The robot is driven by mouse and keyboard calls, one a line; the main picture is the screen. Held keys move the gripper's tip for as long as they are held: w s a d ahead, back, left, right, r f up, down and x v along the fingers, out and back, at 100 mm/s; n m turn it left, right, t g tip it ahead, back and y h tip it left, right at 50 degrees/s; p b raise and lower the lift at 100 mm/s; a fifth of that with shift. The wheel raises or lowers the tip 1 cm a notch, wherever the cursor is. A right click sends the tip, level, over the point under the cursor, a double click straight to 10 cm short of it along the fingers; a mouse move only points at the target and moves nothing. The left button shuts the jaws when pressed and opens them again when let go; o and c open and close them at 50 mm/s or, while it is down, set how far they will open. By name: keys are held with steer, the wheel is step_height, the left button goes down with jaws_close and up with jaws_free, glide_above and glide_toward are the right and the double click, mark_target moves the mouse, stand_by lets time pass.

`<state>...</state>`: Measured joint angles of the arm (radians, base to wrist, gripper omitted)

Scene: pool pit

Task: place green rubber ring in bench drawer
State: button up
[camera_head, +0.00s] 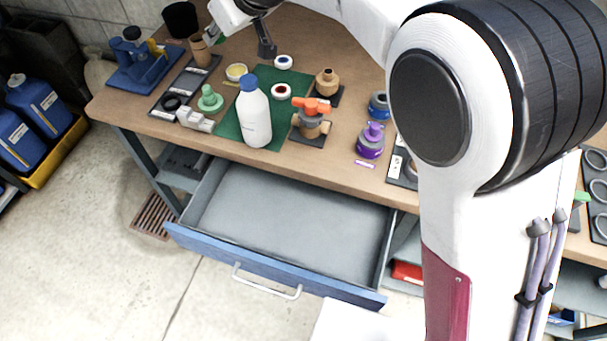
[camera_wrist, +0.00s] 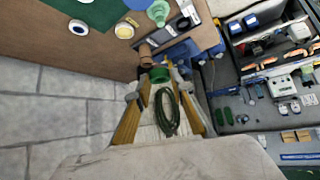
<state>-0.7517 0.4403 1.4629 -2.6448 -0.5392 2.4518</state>
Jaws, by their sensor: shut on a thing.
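The green rubber ring (camera_wrist: 160,74) shows in the wrist view as a short green band between my fingertips. My gripper (camera_wrist: 159,80) is shut on it, close to a brown cylinder at the bench edge. I cannot make out the ring in the head view, where the end of my arm is at the top left, above the back of the bench. The bench drawer (camera_head: 275,268) is pulled out in the head view. It has a blue front, a silver handle and a bare grey floor, and it lies well to the front of my gripper.
A white bottle with a blue cap (camera_head: 255,112) stands on a green mat (camera_head: 229,126) behind the drawer. An orange-handled valve (camera_head: 311,118) and a purple bottle (camera_head: 371,141) stand near the bench edge. A dark green coil (camera_wrist: 167,112) lies below my fingers.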

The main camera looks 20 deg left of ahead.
steer(key=shift+s+f, duration=0.75)
steer(key=shift+f, duration=0.4)
steer(key=n+g+y, duration=0.1)
steer(key=n+g, duration=0.3)
steer(key=n, duration=0.1)
glide_above(253, 217)
steer(key=d, duration=0.3)
step_height(253, 217, down, 27)
steer(key=shift+d+f, duration=0.1)
steer(key=shift+f, duration=0.05)
steer(key=shift+f, duration=2.9)
steer(key=shift+f, duration=2.1)
